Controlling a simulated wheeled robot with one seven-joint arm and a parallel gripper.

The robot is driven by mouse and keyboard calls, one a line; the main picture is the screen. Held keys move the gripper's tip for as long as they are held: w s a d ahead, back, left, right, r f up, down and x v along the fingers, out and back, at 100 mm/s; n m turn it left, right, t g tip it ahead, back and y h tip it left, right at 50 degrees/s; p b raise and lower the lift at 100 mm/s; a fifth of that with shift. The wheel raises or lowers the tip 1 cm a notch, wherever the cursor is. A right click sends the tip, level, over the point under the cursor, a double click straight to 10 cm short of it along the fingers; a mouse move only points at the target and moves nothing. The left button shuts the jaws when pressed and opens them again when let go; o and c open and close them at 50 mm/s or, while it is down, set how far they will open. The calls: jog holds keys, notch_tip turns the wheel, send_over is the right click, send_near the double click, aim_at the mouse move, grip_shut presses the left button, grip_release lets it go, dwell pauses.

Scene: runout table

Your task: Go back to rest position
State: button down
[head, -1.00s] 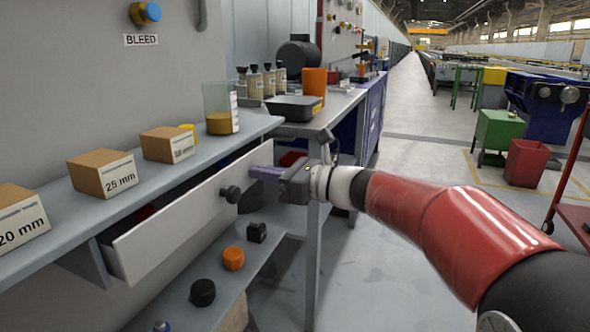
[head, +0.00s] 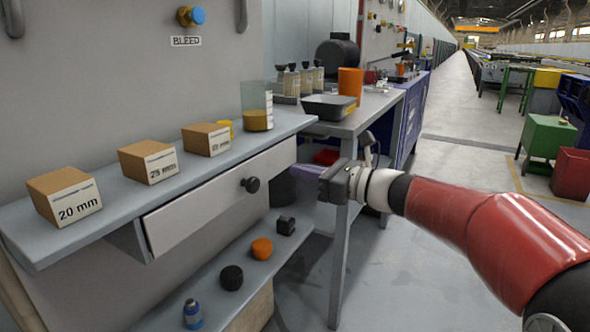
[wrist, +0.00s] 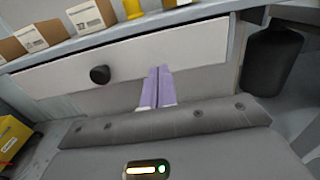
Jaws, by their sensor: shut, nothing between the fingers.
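My gripper (head: 302,171) is shut and empty, its purple fingers together, in front of the right end of a white drawer (head: 205,212). The drawer, with a round black knob (head: 250,185), sits under the grey shelf and appears closed or nearly so. In the wrist view the shut fingers (wrist: 157,85) point at the drawer front, to the right of the knob (wrist: 100,75). They look apart from the knob. My red arm reaches in from the right.
Boxes marked 20 mm (head: 64,195) and 25 mm (head: 148,161), another box (head: 207,139) and a beaker (head: 257,107) stand on the shelf. A lower shelf holds an orange knob (head: 261,248) and black pieces. A side table (head: 345,125) stands behind my gripper.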

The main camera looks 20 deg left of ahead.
jog(key=d, duration=0.9)
jog(key=s+d+f+n+t+h, duration=0.1)
jog(key=s+d+f+n+h, duration=0.4)
jog(key=s+d, duration=0.3)
jog(key=s+d+f+n+t+h, duration=0.2)
jog(key=s+d+f+n+h, duration=0.4)
jog(key=d, duration=0.6)
jog(key=s+d+f+n+t+h, duration=0.1)
jog(key=s+d+f+n+h, duration=0.5)
jog(key=s+d, duration=0.3)
jog(key=shift+s+d+n+h, duration=0.3)
jog(key=shift+d+n+h, duration=0.2)
jog(key=shift+d+n, duration=0.3)
